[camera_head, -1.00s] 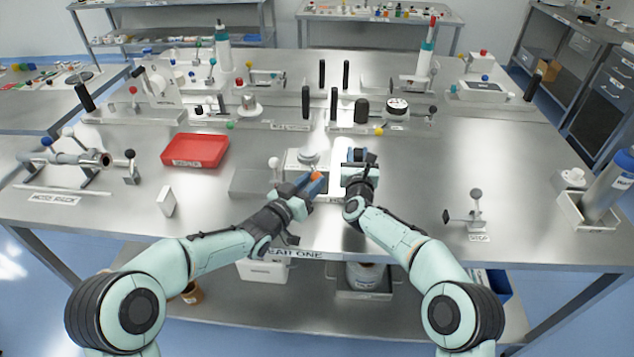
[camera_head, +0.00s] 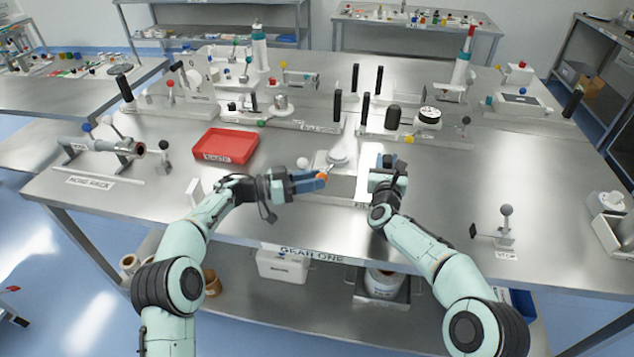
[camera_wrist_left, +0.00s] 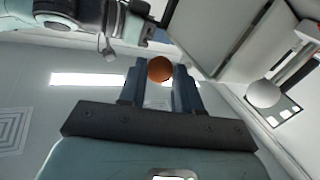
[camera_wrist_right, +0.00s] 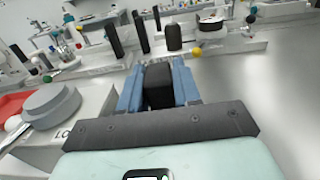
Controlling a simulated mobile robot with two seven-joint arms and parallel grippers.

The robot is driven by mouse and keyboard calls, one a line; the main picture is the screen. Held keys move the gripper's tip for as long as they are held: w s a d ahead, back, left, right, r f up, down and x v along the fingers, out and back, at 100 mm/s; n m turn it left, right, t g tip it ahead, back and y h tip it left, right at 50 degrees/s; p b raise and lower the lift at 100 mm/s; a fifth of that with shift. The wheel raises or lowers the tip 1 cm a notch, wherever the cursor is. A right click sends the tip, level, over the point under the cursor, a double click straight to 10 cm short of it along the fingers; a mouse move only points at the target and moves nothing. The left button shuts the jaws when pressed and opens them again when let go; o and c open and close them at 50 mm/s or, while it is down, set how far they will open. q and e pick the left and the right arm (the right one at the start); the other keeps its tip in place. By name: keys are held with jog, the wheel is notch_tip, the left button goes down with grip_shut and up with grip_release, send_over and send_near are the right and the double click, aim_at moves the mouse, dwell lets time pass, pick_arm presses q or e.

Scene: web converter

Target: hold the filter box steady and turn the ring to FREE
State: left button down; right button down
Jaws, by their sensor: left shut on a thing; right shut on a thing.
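The filter box (camera_head: 322,158) is a pale box near the middle of the table's front edge, with a round grey ring (camera_head: 338,158) on top. A short lever runs from the ring towards the front left, ending in an orange knob (camera_head: 321,176). My left gripper (camera_head: 312,180) is shut on this knob, which shows between the fingers in the left wrist view (camera_wrist_left: 160,69). My right gripper (camera_head: 387,163) is shut on a black block (camera_wrist_right: 158,86) just right of the box. In the right wrist view the ring (camera_wrist_right: 50,105) sits above a partly hidden label starting "LO".
A white ball-topped lever (camera_head: 302,163) stands close to my left gripper. A red tray (camera_head: 226,145) lies to the left. Several black upright handles (camera_head: 338,105) stand behind the box. The table right of my right gripper is clear up to the STOP lever (camera_head: 506,228).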

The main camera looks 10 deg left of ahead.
pick_arm(q)
jog(key=shift+w+a+r+m+g, duration=0.1)
jog(key=shift+w+a+m+g, duration=0.2)
jog(key=shift+a+g, duration=0.2)
jog(key=shift+s+d+g+h, duration=0.1)
jog(key=shift+s+g+h, duration=0.05)
jog(key=shift+g+h, duration=0.15)
jog(key=c, duration=1.1)
grip_release()
jog(key=v, duration=1.2)
jog(key=shift+s, duration=0.15)
